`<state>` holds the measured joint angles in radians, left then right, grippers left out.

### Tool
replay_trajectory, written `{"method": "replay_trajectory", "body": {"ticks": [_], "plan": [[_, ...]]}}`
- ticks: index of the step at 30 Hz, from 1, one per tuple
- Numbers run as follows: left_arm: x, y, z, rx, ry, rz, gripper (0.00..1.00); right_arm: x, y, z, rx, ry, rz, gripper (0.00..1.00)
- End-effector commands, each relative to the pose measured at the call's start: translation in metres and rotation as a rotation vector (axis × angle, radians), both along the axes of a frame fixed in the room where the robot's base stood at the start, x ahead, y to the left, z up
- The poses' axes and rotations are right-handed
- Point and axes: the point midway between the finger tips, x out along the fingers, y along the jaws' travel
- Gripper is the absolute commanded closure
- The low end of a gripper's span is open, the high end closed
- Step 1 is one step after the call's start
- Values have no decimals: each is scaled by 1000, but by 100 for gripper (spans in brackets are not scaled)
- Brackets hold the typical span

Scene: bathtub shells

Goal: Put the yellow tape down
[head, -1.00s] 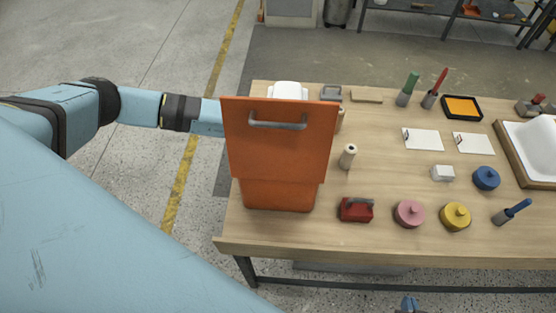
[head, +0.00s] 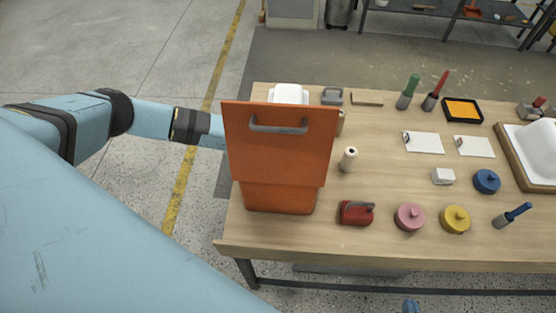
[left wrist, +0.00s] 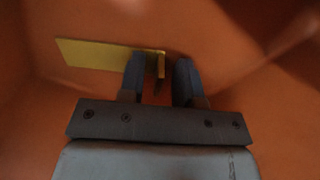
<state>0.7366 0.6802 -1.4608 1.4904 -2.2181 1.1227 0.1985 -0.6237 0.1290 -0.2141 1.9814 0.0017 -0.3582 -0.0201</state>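A flat yellow strip (left wrist: 95,54), which looks like the yellow tape, shows in the left wrist view against orange walls. Its right end reaches behind the left finger into the gap. My left gripper (left wrist: 158,78) has its two dark fingers apart, with a gap between the strip's end and the right finger. In the head view the left arm goes behind the raised orange lid (head: 278,155) of an orange box (head: 280,198), which hides the gripper and strip. Only a blue tip of my right gripper (head: 411,306) shows at the bottom edge.
Near the box stand a white cylinder (head: 348,159) and a red object with a grey handle (head: 355,214). Pink (head: 409,217), yellow (head: 455,220) and blue (head: 486,181) knobbed discs lie to the right. The table's front edge (head: 400,253) is clear.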

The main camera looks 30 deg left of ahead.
Motion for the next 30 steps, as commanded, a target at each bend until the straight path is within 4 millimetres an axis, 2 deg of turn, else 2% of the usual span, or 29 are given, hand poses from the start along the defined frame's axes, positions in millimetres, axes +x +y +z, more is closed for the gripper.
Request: {"method": "replay_trajectory", "body": {"ticks": [5,10,21,25,30], "plan": [[0,0,1,0,0,0,69,0,0,1,0,-1,0,100],[1,1,13,-1,-1,0,69,1,0,1,1,-3,0,100],[1,0,89,-1,-4,-2,69,0,2,-18,5,1,4,100],[1,0,109,-1,-3,-1,69,1,3,-21,6,2,6,100],[0,0,122,0,-1,0,69,1,4,-22,6,1,8,100]]}}
